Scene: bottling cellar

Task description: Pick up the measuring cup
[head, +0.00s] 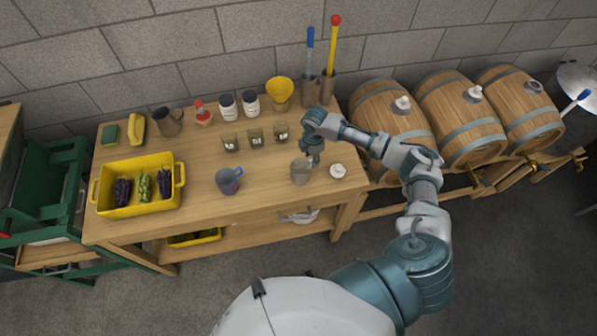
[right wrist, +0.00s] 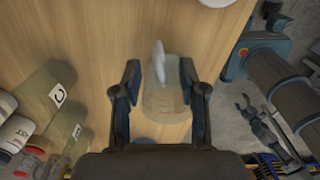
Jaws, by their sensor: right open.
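The measuring cup (head: 300,173) is a translucent, greyish cup standing upright near the front right of the wooden table. In the right wrist view the cup (right wrist: 165,102) lies between my two fingers, its pale handle pointing up the picture. My right gripper (head: 315,160) is just above and beside the cup in the head view. Its jaws (right wrist: 160,75) are open, one finger on each side of the cup with a gap visible. Whether a finger touches the cup cannot be told. My left gripper is not in view.
A white lidded item (head: 337,171) sits just right of the cup. Several labelled glasses (head: 256,137) stand behind. A yellow crate (head: 101,196) holds grapes.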

